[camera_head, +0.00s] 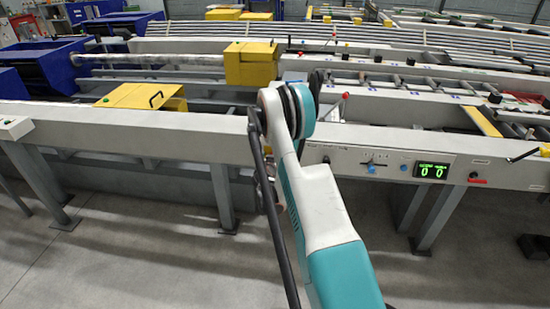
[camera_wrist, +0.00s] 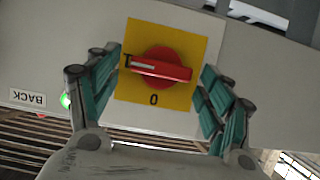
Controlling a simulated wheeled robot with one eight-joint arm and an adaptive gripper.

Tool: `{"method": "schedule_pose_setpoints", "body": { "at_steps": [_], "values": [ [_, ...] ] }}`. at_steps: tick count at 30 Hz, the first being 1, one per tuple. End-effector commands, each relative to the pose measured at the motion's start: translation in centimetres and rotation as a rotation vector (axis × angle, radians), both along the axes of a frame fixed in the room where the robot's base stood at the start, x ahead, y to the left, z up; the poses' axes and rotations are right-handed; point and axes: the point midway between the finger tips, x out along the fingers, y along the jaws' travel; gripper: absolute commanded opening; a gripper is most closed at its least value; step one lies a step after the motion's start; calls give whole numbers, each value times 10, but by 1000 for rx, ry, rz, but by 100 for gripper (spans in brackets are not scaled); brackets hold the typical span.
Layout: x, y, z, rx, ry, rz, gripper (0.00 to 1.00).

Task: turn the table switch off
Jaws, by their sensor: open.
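The table switch is a red rotary knob (camera_wrist: 160,68) on a square yellow plate (camera_wrist: 183,33) in the wrist view. Its handle lies nearly level, with the white mark at its left end, by the "I". The "0" is below the knob. My gripper (camera_wrist: 161,62) is open, with its teal fingers left and right of the switch and nothing between them held. I cannot tell how far the fingertips are from the panel. In the head view my arm reaches to the table, and I cannot make out the switch or the gripper there.
A green light (camera_wrist: 66,100) and a "BACK" label (camera_wrist: 28,98) are left of the switch. In the head view the long grey runout table (camera_head: 200,137) crosses the picture, with a green display (camera_head: 432,171) and a yellow cover (camera_head: 142,97).

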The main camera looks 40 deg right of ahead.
Motion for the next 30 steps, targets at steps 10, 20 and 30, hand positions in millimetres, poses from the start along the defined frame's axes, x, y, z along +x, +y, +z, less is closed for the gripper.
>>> {"method": "schedule_pose_setpoints", "body": {
  "at_steps": [10, 20, 30],
  "values": [
    [0, 0, 0, 0, 0, 0, 44],
    [0, 0, 0, -6, 7, 0, 29],
    [2, 2, 0, -105, 122, 1, 29]
  ]
}}
